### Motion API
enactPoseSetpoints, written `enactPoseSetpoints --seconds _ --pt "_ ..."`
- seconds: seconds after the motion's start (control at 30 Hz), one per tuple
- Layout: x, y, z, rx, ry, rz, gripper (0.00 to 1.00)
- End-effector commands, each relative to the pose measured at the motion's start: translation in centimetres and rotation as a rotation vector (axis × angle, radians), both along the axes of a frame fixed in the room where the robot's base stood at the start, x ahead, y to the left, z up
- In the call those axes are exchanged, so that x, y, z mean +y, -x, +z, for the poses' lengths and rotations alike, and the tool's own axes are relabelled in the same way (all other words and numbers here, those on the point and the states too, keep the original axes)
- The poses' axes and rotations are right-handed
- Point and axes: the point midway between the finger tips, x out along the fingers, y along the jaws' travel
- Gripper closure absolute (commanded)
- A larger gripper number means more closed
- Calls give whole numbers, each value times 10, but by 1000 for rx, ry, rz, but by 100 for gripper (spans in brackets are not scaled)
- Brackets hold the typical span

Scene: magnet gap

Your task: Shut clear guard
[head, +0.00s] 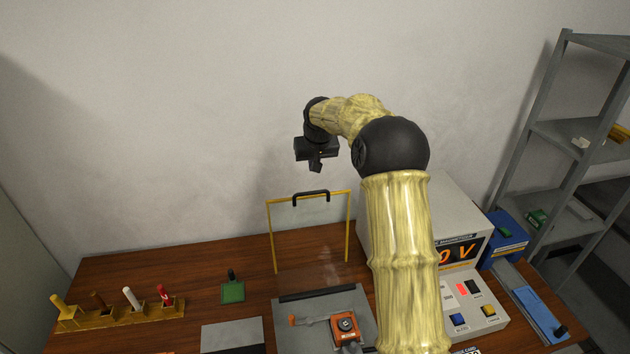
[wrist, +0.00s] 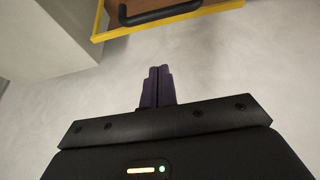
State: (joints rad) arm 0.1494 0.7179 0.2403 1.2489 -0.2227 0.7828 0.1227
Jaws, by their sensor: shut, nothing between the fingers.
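The clear guard (head: 350,225) is a see-through panel with a yellow frame. It stands upright, raised at the back of the grey base plate (head: 289,316). A black handle (head: 311,193) sits on its top edge. The handle also shows at the top of the wrist view (wrist: 160,14), with the yellow frame bar next to it. My gripper (head: 316,168) is above the guard's top edge, apart from the handle. In the wrist view its fingers (wrist: 158,72) are together and hold nothing.
An orange device (head: 345,326) with a lever sits on the plate. An instrument with a lit display (head: 459,253) stands at the right, partly behind my arm. A rack of coloured handles (head: 122,315) and a green block (head: 232,292) are at the left. Grey shelves (head: 570,135) stand far right.

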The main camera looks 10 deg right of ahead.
Motion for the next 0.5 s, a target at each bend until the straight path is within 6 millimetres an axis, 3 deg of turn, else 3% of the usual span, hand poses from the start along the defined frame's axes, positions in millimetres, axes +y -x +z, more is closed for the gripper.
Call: enactPoseSetpoints --seconds 0.37,0.5 --pt "0 -23 -52 3 -1 -1 100" --pt "0 -14 -53 1 1 0 100"
